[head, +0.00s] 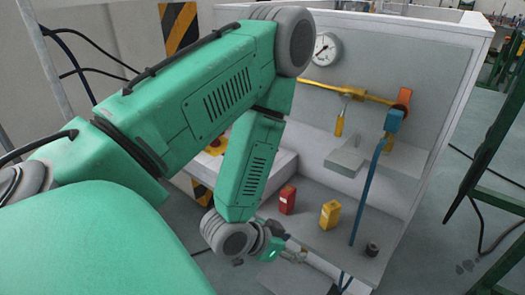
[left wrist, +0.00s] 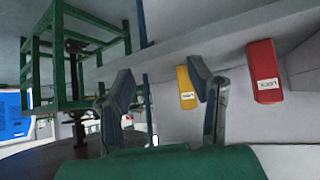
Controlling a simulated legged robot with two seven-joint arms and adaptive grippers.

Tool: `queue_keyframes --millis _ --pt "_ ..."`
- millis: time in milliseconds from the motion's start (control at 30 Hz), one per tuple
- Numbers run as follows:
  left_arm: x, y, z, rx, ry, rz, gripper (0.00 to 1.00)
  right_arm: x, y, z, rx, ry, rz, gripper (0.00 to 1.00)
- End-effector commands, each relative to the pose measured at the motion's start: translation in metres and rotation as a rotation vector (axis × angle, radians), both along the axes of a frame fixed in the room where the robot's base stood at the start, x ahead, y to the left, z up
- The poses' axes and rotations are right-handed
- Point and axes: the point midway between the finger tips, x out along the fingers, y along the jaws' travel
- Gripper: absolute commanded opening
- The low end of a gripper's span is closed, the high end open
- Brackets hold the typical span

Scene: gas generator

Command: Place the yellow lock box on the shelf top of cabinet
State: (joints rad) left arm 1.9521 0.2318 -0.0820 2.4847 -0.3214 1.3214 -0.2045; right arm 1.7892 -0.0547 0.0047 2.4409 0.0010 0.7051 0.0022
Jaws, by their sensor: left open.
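The yellow lock box (head: 329,214) stands upright on the lower shelf of the white cabinet (head: 447,75), to the right of a red box. It also shows in the left wrist view (left wrist: 186,88), partly behind a finger. My left gripper (head: 290,249) is low at the cabinet's front edge, in front of the boxes and apart from them. In the left wrist view its two fingers (left wrist: 158,92) are spread with nothing between them. My right gripper is not in view.
The red box (head: 287,198) stands close left of the yellow one. A blue hose (head: 367,190) hangs down to the right, near a small dark cylinder (head: 372,249). A pressure gauge (head: 326,48) and yellow pipe (head: 345,91) are on the back wall. Green frames (head: 495,120) stand at right.

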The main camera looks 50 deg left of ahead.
Motion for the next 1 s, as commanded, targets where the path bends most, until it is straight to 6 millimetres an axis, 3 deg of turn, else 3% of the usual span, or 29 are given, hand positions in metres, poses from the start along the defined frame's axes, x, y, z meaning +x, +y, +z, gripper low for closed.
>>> queue_keyframes --millis 33,133,200,333,433,667,900,1000 --pt "-0.024 -0.009 -0.028 0.018 0.142 -0.007 0.47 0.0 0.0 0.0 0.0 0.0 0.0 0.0" --pt "-0.073 -0.018 -0.067 0.054 0.398 0.023 0.47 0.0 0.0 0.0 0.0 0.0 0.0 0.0" --pt "-0.105 -0.022 -0.085 0.079 0.544 0.051 0.47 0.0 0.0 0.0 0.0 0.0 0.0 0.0" --pt "-0.144 -0.025 -0.099 0.11 0.713 0.093 0.47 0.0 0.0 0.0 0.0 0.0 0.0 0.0" --pt "-0.155 -0.026 -0.102 0.118 0.756 0.108 0.47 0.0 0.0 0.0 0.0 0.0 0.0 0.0" --pt "-0.155 -0.026 -0.101 0.117 0.758 0.109 0.47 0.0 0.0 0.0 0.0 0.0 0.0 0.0" --pt "-0.154 -0.026 -0.073 0.116 0.756 0.108 0.47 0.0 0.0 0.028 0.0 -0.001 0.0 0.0" --pt "-0.152 -0.025 -0.072 0.117 0.756 0.108 0.47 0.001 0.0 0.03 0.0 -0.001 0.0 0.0"
